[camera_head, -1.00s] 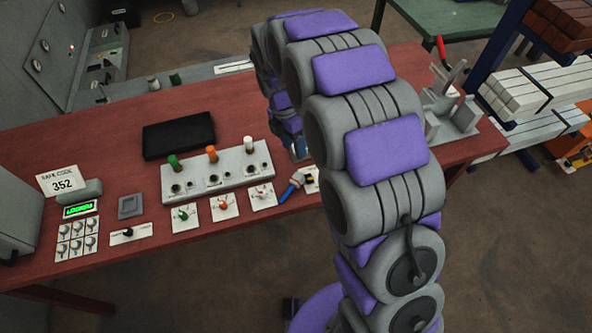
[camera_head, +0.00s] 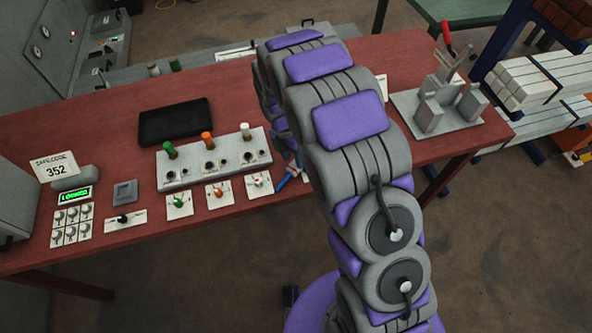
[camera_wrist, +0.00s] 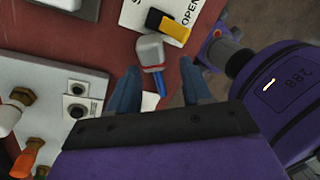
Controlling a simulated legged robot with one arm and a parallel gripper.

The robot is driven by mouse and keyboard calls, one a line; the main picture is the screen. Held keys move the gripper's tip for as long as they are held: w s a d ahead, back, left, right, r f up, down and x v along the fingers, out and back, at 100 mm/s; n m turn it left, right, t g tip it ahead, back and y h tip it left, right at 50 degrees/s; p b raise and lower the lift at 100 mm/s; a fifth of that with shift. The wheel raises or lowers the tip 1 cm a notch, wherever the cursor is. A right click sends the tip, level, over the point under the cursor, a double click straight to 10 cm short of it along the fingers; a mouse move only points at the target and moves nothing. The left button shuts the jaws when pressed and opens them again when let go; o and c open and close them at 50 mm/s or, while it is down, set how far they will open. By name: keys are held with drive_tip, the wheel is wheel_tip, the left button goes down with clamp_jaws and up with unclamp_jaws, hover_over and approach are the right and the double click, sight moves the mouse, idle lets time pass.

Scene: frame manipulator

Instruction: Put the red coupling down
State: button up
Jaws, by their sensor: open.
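The red coupling (camera_wrist: 153,68) looks like a small piece with a grey head, a red band and a blue stem. It appears to lie on the red table top, its head beside a white plate with a yellow and black switch. In the head view its blue part (camera_head: 288,182) shows just left of my arm, right of the small knob plates. My gripper (camera_wrist: 158,66) is open, with its two dark blue fingers on either side of the piece and visible gaps to both. In the head view my arm hides the gripper almost wholly.
A grey block (camera_head: 214,158) with green, orange and white knobs stands left of the piece. A black tray (camera_head: 175,121) lies behind it. A grey fixture with a red handle (camera_head: 435,105) stands at the table's right end.

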sight(293, 165)
drive_tip(key=shift+a+f, duration=0.45)
drive_tip(key=shift+a, duration=0.05)
drive_tip(key=x, duration=0.1)
drive_tip(key=b+x, duration=0.1)
drive_tip(key=x, duration=0.3)
drive_tip(key=shift+w+d+b, duration=0.2)
drive_tip(key=shift+w+b, duration=0.1)
drive_tip(key=shift+d+r, duration=0.1)
drive_tip(key=shift+d, duration=0.05)
drive_tip(key=shift+w+a, duration=0.1)
drive_tip(key=shift+a, duration=0.15)
clamp_jaws()
drive_tip(key=shift+r, duration=0.15)
